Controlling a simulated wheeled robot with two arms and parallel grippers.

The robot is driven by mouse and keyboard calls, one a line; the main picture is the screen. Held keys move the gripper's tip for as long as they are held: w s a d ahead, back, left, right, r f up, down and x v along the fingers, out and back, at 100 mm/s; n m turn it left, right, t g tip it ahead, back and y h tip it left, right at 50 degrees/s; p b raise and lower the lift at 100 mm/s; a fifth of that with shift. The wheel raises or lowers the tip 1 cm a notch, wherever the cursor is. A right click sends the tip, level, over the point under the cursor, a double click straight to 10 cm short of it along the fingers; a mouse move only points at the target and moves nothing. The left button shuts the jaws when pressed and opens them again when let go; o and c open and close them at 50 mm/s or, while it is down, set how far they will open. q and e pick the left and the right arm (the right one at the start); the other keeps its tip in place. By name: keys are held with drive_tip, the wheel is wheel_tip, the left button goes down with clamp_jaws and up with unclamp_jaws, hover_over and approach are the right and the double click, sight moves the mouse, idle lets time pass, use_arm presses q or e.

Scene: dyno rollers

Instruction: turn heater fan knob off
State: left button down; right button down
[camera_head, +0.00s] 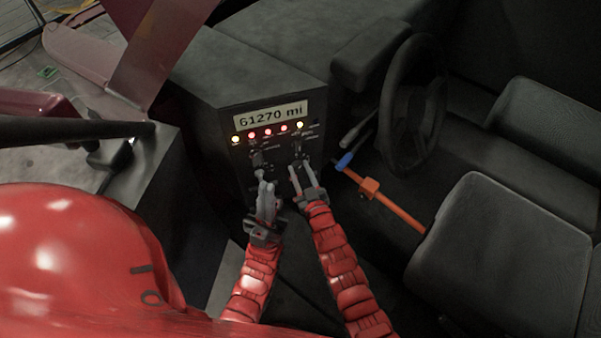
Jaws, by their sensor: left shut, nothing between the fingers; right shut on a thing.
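A dark control panel (240,178) on the dashboard box carries small dark knobs and a row of lights. My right gripper (295,165) is at the right part of the panel, shut on a small dark knob or lever there; its fingers hide most of that part. My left gripper (261,174) is lower and to the left, shut and empty, with its tips close to the panel below another dark knob (257,157). I cannot read the labels, so which knob is the heater fan knob is unclear.
A "61270 mi" display (270,114) sits above several lit red and yellow lights. A steering wheel (412,100), an orange bar with a blue end (395,210) and a grey seat (505,250) lie to the right. A dark red door frame (150,60) is at upper left.

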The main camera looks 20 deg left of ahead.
drive_tip(key=n+b, duration=0.2)
drive_tip(key=n, duration=0.1)
drive_tip(key=shift+f, duration=0.25)
drive_tip(key=shift+r+n+b, duration=0.15)
drive_tip(key=shift+n+b, duration=0.85)
drive_tip(key=shift+c, duration=2.3)
unclamp_jaws()
drive_tip(key=shift+s, duration=0.1)
drive_tip(key=b+v, duration=0.2)
drive_tip(key=v, duration=1.5)
drive_tip(key=shift+s+r, duration=0.15)
drive_tip(key=shift+r, duration=0.1)
